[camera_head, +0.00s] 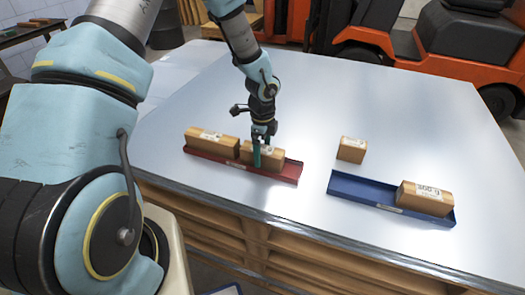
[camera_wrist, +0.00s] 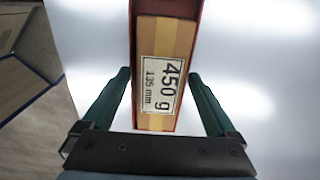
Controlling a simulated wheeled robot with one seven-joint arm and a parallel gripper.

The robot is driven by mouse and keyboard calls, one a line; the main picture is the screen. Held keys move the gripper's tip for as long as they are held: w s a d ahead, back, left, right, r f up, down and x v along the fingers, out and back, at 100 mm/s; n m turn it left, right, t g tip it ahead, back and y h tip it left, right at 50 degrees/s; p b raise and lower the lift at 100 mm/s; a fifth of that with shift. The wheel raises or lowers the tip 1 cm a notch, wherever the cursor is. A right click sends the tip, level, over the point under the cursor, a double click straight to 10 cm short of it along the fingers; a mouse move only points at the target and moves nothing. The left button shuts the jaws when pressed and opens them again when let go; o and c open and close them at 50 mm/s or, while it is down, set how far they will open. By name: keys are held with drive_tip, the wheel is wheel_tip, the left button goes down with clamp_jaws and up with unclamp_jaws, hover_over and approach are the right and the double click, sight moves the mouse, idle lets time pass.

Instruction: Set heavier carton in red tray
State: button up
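The red tray (camera_head: 287,172) lies on the table at centre left and holds two tan cartons end to end. The left carton (camera_head: 212,143) is longer in view. My gripper (camera_head: 260,150) is down at the right carton (camera_head: 274,155), partly covering it. In the wrist view, that carton (camera_wrist: 178,40) reads "450 g, 135 mm", with red tray walls around it. My gripper's fingers (camera_wrist: 158,76) stand open on either side, with small gaps. A carton (camera_head: 425,198) lies at the right end of the blue tray (camera_head: 345,187); its label is hard to read.
A small carton (camera_head: 351,149) stands on the bare table behind the blue tray. The table (camera_head: 330,105) is clear at the back and between the trays. Its front edge runs close to both trays. An orange forklift (camera_head: 390,45) stands beyond the table.

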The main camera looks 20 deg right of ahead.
wheel_tip(320, 180, up, 11)
drive_tip(key=shift+f+b, duration=0.1)
drive_tip(key=shift+b, duration=0.75)
drive_tip(key=s+a+r+n, duration=0.1)
drive_tip(key=a+r+n, duration=0.2)
drive_tip(key=a+n, duration=0.5)
drive_tip(key=s+a+r+n+t, duration=0.1)
drive_tip(key=a+r+n, duration=0.2)
drive_tip(key=a+n, duration=0.6)
drive_tip(key=s+a+r+n, duration=0.2)
drive_tip(key=a+n, duration=0.6)
drive_tip(key=a, duration=0.5)
drive_tip(key=shift+a+r+n+t, duration=0.1)
drive_tip(key=shift+r+n+t, duration=0.2)
drive_tip(key=shift+r, duration=0.5)
